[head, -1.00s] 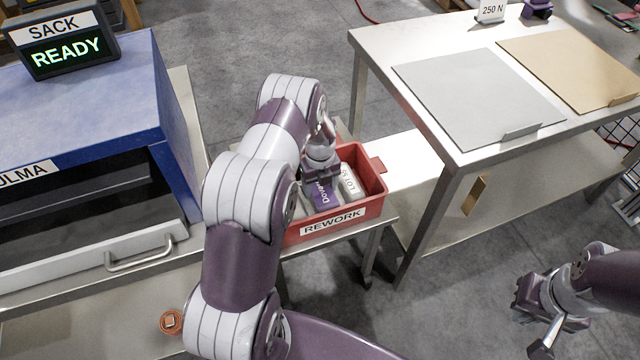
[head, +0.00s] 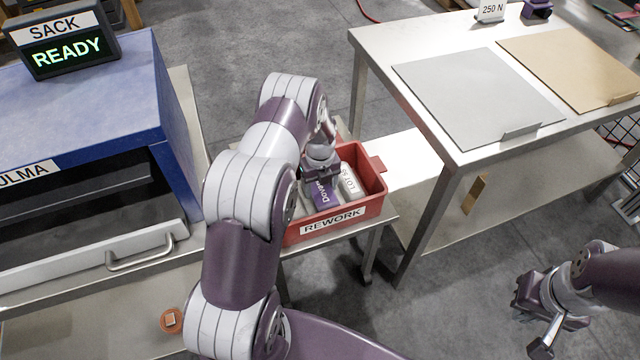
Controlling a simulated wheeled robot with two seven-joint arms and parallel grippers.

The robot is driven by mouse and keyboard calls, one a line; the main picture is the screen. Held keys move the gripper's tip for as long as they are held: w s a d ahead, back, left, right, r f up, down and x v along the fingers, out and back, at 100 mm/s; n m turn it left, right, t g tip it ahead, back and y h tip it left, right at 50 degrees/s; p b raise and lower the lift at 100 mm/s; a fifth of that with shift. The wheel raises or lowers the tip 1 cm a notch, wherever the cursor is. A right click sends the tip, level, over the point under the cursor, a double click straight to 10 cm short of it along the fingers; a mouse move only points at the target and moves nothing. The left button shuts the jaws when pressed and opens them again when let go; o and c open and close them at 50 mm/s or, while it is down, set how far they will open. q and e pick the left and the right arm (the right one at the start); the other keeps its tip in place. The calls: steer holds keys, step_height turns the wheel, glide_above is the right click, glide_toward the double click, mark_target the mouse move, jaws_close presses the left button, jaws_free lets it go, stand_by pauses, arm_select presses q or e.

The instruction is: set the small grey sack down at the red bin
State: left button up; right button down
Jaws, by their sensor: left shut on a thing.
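The red bin (head: 376,200), labelled REWORK, stands on a low metal stand in the middle of the head view. The small grey sack (head: 349,183) is inside it, pale with dark lettering and a purple printed band. My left gripper (head: 320,178) reaches down into the bin and is shut on the sack. Its fingertips and the sack's underside are hidden, so I cannot tell whether the sack touches the bin floor. My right gripper (head: 530,297) is at the lower right, away from the bin, with nothing visible in it; its jaw gap is unclear.
A blue cabinet (head: 85,100) with a drawer and a SACK READY display (head: 62,45) stands at the left. A metal table (head: 440,140) at the right bears a grey sheet (head: 478,97) and a tan sheet (head: 570,70). Grey floor is open behind the bin.

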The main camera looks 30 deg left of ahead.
mark_target(320, 188)
arm_select(q)
steer(key=shift+f+b, duration=0.3)
steer(key=shift+f, duration=0.05)
steer(key=shift+f, duration=0.2)
steer(key=o, duration=1.3)
steer(key=shift+c, duration=0.2)
steer(key=shift+r, duration=0.1)
step_height(320, 188, up, 13)
steer(key=p, duration=1)
